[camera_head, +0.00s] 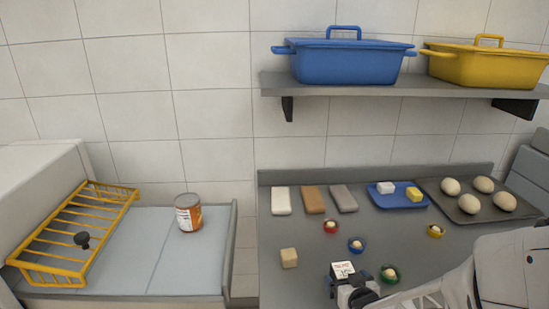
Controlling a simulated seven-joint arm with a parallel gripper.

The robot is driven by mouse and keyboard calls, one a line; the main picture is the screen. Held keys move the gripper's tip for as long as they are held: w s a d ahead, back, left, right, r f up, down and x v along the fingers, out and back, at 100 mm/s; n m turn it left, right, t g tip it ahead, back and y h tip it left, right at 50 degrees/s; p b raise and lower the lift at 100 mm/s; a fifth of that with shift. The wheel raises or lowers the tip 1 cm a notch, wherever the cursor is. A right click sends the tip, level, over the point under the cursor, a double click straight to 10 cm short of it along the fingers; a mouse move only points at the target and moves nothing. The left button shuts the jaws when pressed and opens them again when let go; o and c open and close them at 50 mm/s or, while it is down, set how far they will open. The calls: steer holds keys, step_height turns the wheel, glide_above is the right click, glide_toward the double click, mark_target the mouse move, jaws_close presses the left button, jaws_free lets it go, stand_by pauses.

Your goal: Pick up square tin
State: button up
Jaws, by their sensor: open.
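A small square item with a white top and red and dark print (343,269) sits low in the centre of the head view; it looks like the square tin. My gripper (352,293) is right at its near side, coming in from the lower right. The gripper is open, but its fingers are small and partly hidden, so I cannot tell whether they are around the tin or touch it. The tin's lower part is hidden by the gripper.
Close by on the grey counter (300,236) are a tan cube (289,258) and small green (390,273), blue (357,244) and red (331,226) rings holding dough balls. A dough tray (436,201) stands at the back right. A round can (188,213) stands left.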

steer(key=shift+w+f, duration=0.2)
steer(key=shift+w, duration=0.15)
stand_by(0.3)
steer(key=c, duration=1.1)
